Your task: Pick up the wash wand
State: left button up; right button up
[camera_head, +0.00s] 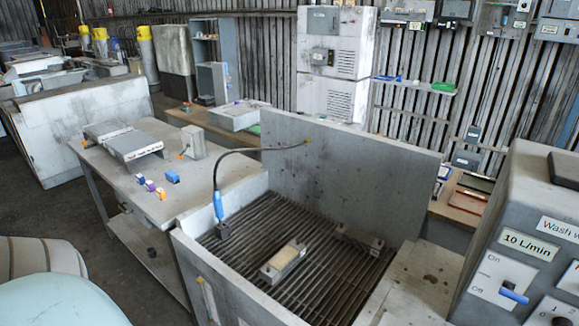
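The wash wand (218,206) has a blue handle and stands roughly upright near the left wall of the wash basin. A small grey holder (223,230) is at its lower end. A thin black hose (251,150) rises from the wand's top and curves right to a brass-coloured fitting (307,141) on the tall grey back panel. The wand's lowest part is hard to make out. Neither of my grippers is in view.
The basin has a slatted grate (318,285) with a pale block (284,262) on it. A grey control box (525,240) with a blue-handled switch (514,294) stands at right. A grey table (120,180) at left holds small blue, purple and orange parts.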

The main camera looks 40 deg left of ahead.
aim_at(216, 198)
jog(key=j+z, duration=0.25)
jog(key=k+j+z, duration=0.25)
jog(key=j, duration=0.15)
jog(key=j+z, duration=0.25)
jog(key=k+j+z, duration=0.15)
jog(key=j, duration=0.2)
jog(key=k+j+z, duration=0.2)
jog(key=j, duration=0.15)
jog(key=k+j+z, duration=0.15)
jog(key=j, duration=0.2)
jog(key=k+j+z, duration=0.1)
jog(key=k+j, duration=0.2)
jog(key=j, duration=0.15)
jog(key=k+j+z, duration=0.1)
jog(key=k+j, duration=0.25)
